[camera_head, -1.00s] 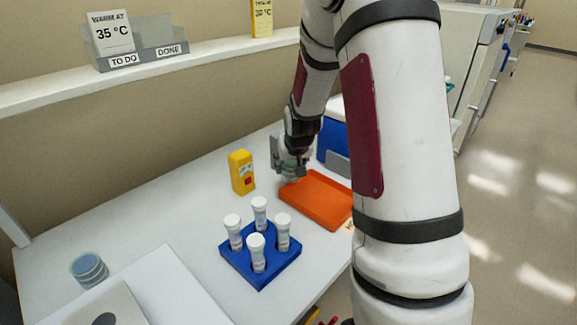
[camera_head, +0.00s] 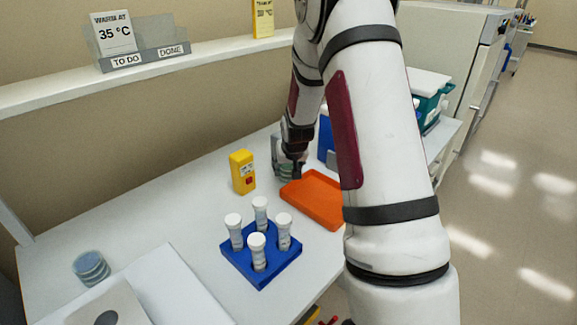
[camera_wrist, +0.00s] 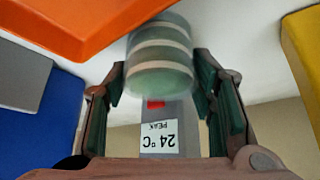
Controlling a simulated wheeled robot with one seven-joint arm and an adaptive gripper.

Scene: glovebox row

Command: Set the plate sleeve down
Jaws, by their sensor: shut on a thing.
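The plate sleeve (camera_wrist: 160,62), a short stack of greenish round plates with pale bands, is between the fingers of my gripper (camera_wrist: 162,85) in the wrist view. My gripper is shut on it. In the head view my gripper (camera_head: 291,168) is at the back of the bench, just behind the orange tray (camera_head: 318,199), and the sleeve shows only as a small greenish patch there. The tray edge also shows beside the sleeve in the wrist view (camera_wrist: 85,25). I cannot tell whether the sleeve touches the bench.
A yellow device (camera_head: 242,172) stands left of my gripper. A blue rack (camera_head: 262,262) with several white-capped tubes stands in front. A grey piece labelled 24 °C PEAK (camera_wrist: 162,135) is near the sleeve. Another plate stack (camera_head: 90,268) is at the left. Bare bench lies between.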

